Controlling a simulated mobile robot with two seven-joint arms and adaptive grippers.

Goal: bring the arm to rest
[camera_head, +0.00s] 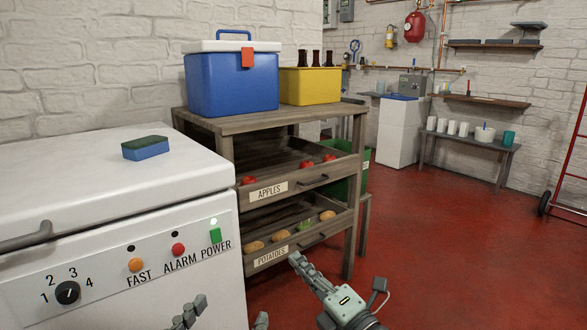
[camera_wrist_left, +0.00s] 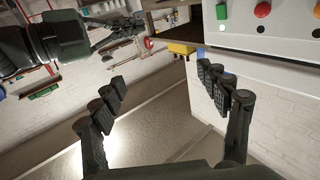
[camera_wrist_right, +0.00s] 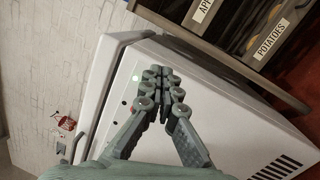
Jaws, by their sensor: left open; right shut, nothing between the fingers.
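My left gripper (camera_head: 226,316) is at the bottom edge of the head view, in front of the white freezer, with only its fingertips showing. In the left wrist view its fingers (camera_wrist_left: 160,82) are spread apart with nothing between them. My right gripper (camera_head: 298,262) is in front of the lower drawer of the wooden rack, its fingers together. In the right wrist view its fingertips (camera_wrist_right: 158,76) meet and hold nothing; the freezer's side is behind them. I cannot tell whether it touches the rack.
The white freezer (camera_head: 70,190) has a sponge (camera_head: 145,147) on its lid. The wooden rack (camera_head: 330,112) carries a blue cooler (camera_head: 232,85) and a yellow crate (camera_head: 311,86). Its drawers hold apples and potatoes. Red floor (camera_head: 450,240) is free at the right; a red hand truck (camera_head: 570,170) stands there.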

